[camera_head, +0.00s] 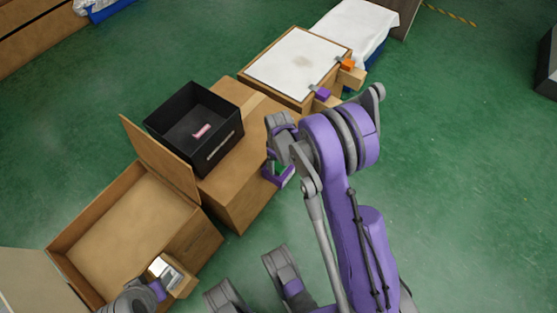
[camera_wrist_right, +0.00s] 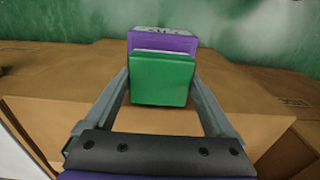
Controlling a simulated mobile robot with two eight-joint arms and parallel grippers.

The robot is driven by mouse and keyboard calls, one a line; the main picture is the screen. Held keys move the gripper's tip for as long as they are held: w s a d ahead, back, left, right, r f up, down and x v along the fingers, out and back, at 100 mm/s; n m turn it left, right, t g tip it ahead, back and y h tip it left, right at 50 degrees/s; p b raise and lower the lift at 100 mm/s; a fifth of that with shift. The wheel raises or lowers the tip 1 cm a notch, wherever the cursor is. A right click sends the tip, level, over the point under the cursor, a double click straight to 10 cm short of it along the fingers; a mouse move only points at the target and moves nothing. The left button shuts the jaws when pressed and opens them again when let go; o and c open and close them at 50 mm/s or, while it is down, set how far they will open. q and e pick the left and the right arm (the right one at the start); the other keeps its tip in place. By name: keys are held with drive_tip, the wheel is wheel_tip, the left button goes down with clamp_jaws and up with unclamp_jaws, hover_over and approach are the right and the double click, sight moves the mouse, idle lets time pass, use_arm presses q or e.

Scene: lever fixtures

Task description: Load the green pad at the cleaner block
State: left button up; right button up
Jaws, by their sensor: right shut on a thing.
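The green pad (camera_wrist_right: 162,80) is between my right gripper's fingers in the right wrist view, with its flat green face toward me. The right gripper (camera_wrist_right: 161,85) is shut on it. A purple block (camera_wrist_right: 162,43) with a grey top shows directly behind the pad; I cannot tell whether they are joined. In the head view the right gripper (camera_head: 280,165) is over the cardboard box, beside the black bin. My left gripper (camera_head: 155,285) is at the lower left, close to a small wooden block with a metal top (camera_head: 172,272); its fingers are unclear. I cannot tell which thing is the cleaner block.
A black bin (camera_head: 222,148) holding a small pink item (camera_head: 201,131) stands on the cardboard box (camera_head: 235,200). An open box (camera_head: 125,235) is at the left. A white-topped board (camera_head: 295,62) with purple (camera_head: 322,94) and orange (camera_head: 347,64) pieces lies behind.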

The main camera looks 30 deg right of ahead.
drive_tip(key=shift+f, duration=0.55)
idle(1.8)
use_arm(q)
drive_tip(key=shift+r, duration=0.1)
use_arm(e)
drive_tip(key=shift+r+p, duration=2.35)
drive_tip(key=shift+r, duration=1.2)
use_arm(q)
drive_tip(key=v, duration=0.4)
drive_tip(key=shift+w+r, duration=0.1)
drive_tip(key=shift+w, duration=0.3)
